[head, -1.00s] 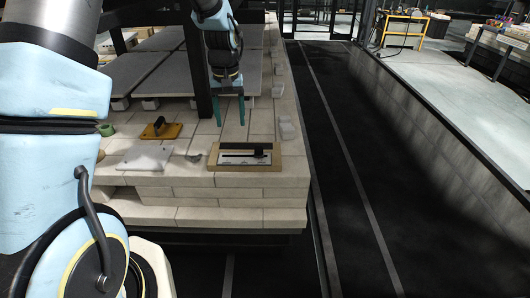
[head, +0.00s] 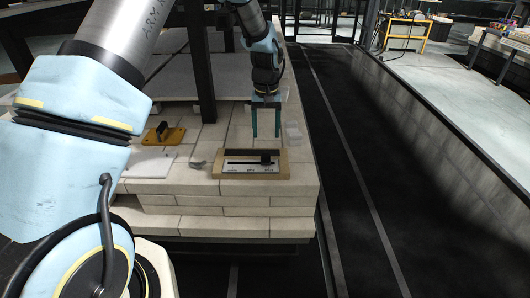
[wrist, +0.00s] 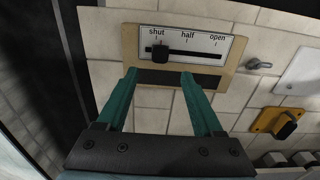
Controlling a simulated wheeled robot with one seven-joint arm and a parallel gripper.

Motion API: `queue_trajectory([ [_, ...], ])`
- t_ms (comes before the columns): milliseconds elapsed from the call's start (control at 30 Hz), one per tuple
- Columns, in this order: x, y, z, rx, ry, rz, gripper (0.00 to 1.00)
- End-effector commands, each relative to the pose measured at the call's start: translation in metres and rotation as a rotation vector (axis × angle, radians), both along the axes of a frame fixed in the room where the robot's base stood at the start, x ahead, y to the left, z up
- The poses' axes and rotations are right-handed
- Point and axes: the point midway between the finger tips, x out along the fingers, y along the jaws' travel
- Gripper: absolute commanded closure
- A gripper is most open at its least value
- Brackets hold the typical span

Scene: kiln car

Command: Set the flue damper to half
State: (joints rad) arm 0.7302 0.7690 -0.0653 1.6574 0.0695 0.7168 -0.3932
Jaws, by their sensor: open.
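The flue damper is a tan-framed panel (head: 222,173) on the pale brick deck's front edge. In the wrist view the panel (wrist: 129,43) has a white scale marked shut, half and open, with a slot along it. Its dark knob (wrist: 160,53) stands near the shut mark; in the head view the knob (head: 265,158) is right of the panel's middle. My gripper (head: 266,135) is open and empty, pointing down just behind the panel. In the wrist view its teal fingers (wrist: 158,75) reach toward the panel's dark bar, with the knob beyond and between their tips.
An orange plate with a dark handle (head: 166,135), a white plate (head: 150,163) and a small grey metal piece (head: 199,164) lie left of the panel. A dark post (head: 199,70) rises behind. The dark floor lies right of the deck.

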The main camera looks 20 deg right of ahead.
Motion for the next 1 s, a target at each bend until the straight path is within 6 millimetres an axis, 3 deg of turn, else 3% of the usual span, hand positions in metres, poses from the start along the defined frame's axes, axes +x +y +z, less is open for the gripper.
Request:
queue_trajectory([
  [300,-0.001,0.001,-0.059,0.003,0.004,0.0,0.32],
  [500,0.0,0.001,-0.084,0.001,0.002,0.001,0.32],
  [900,0.0,0.001,-0.093,0.0,0.0,0.001,0.32],
  [1000,0.0,0.001,-0.093,0.0,0.0,0.001,0.41],
])
